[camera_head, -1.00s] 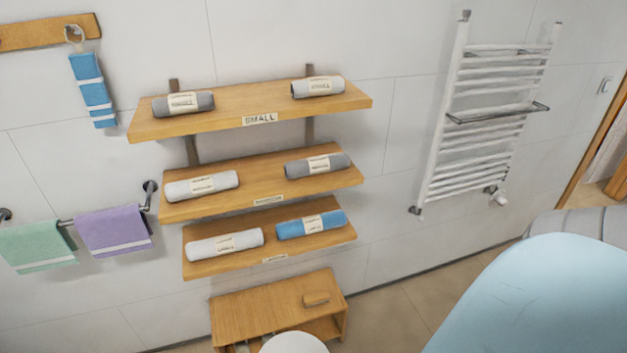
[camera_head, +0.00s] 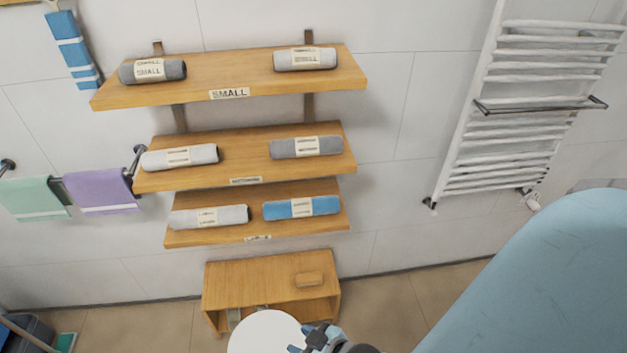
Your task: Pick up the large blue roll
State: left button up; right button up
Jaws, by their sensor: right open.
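The large blue roll (camera_head: 301,207) lies on its side on the right of the lowest wall shelf (camera_head: 200,238), with a pale label band around its middle. It is in full view and nothing touches it from above. My right gripper (camera_head: 299,342) shows at the bottom edge, below and well apart from the roll and in front of the wooden bench. It is open and looks empty; its arm is mostly cut off by the frame. My left gripper is not in view.
A white roll (camera_head: 209,217) lies left of the blue one. The middle shelf (camera_head: 245,181) hangs above. A wooden bench (camera_head: 262,275) and a white round top (camera_head: 265,334) stand below. A towel radiator (camera_head: 530,110) and a large light-blue curved surface (camera_head: 540,280) are on the right.

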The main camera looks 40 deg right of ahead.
aim_at(304, 206)
jog(key=l, duration=0.7)
jog(key=k+l, duration=0.15)
jog(key=l, duration=1.25)
jog(key=i+l, duration=0.25)
